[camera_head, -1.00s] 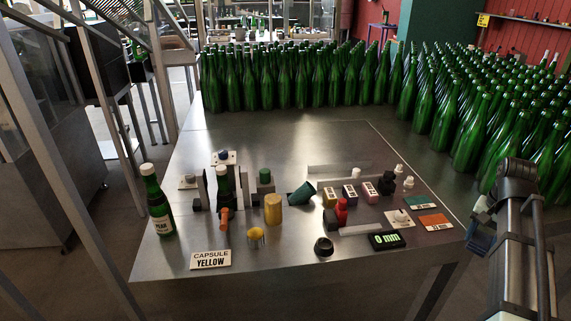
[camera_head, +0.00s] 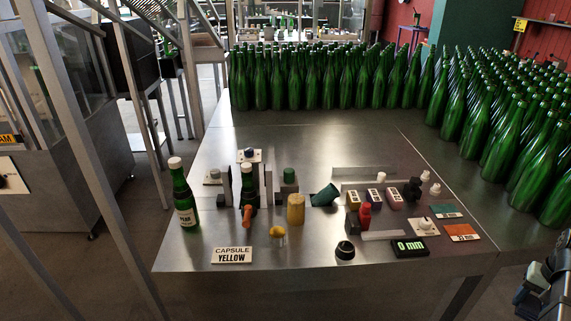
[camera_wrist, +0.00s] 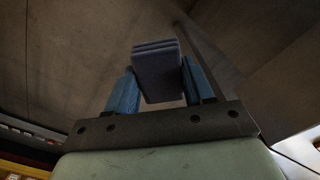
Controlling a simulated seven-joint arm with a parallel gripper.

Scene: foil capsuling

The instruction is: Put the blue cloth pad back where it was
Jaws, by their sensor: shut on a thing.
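The blue cloth pad (camera_wrist: 157,70) is a dark blue-grey folded block in the wrist view. My gripper (camera_wrist: 160,85) is shut on it, with a blue finger on either side. The pad sticks out past the fingertips, over what looks like dim floor. In the head view only part of my gripper (camera_head: 530,288) shows at the lower right edge, off the table's right front corner. I cannot make out the pad clearly there.
Many green bottles (camera_head: 320,80) crowd the back and right.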

